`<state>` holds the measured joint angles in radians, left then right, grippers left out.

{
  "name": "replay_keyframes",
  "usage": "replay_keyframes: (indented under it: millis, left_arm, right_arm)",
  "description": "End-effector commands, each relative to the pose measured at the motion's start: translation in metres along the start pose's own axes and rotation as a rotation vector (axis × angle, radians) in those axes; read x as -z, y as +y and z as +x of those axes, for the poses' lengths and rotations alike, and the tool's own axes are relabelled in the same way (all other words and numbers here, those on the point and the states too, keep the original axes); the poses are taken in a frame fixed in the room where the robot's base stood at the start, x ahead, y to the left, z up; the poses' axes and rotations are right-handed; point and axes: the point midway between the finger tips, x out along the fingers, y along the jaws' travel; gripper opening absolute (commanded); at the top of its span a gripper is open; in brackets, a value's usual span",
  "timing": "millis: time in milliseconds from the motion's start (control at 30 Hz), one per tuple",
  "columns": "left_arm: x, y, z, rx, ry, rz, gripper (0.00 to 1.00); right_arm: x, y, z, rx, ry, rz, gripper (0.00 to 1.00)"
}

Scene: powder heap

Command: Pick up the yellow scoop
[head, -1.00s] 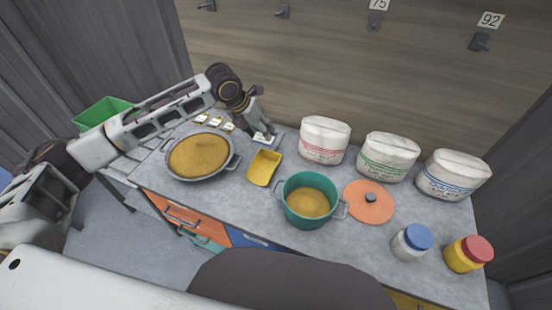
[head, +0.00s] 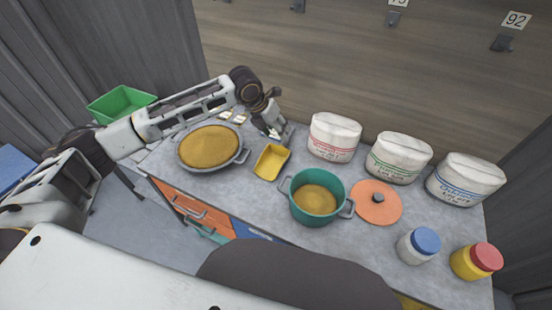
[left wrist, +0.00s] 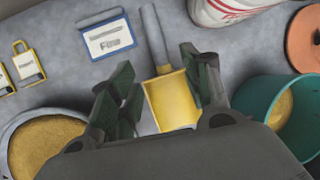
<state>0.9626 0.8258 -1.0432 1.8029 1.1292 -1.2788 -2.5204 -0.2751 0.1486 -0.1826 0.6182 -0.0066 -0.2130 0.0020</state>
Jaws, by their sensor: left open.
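The yellow scoop (head: 271,162) lies on the grey worktop between the pan of powder (head: 209,148) and the green pot (head: 317,197). In the left wrist view the scoop (left wrist: 172,102) shows its yellow bowl and a grey handle pointing up the picture. My left gripper (head: 280,134) is above the scoop's handle end. In the left wrist view its open fingers (left wrist: 162,88) stand on either side of the scoop, with nothing held between them. Part of the bowl is hidden by the gripper body. My right gripper is not in view.
Three white sacks (head: 335,136) stand along the back. An orange lid (head: 376,207) lies right of the pot. A blue-capped jar (head: 419,245) and a red-capped jar (head: 477,262) stand at the right. A label card (left wrist: 107,37) lies left of the scoop's handle.

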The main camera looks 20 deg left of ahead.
Motion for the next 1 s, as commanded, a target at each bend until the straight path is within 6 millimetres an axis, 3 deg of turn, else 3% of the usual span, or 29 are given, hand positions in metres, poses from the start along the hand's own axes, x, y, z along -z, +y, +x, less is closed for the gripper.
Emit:
replay_keyframes:
  millis: [333, 833, 1000]
  left_arm:
    - [0.000, 0.000, 0.041, 0.000, 0.001, -0.001, 0.48]
    - [0.000, 0.000, 0.047, 0.000, 0.000, 0.000, 0.48]
    - [0.000, 0.000, 0.058, -0.001, 0.001, 0.000, 0.48]
  right_arm:
    - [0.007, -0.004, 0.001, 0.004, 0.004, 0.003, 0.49]
    - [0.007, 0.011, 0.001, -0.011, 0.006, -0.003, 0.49]
    - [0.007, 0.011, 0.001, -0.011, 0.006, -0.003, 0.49]
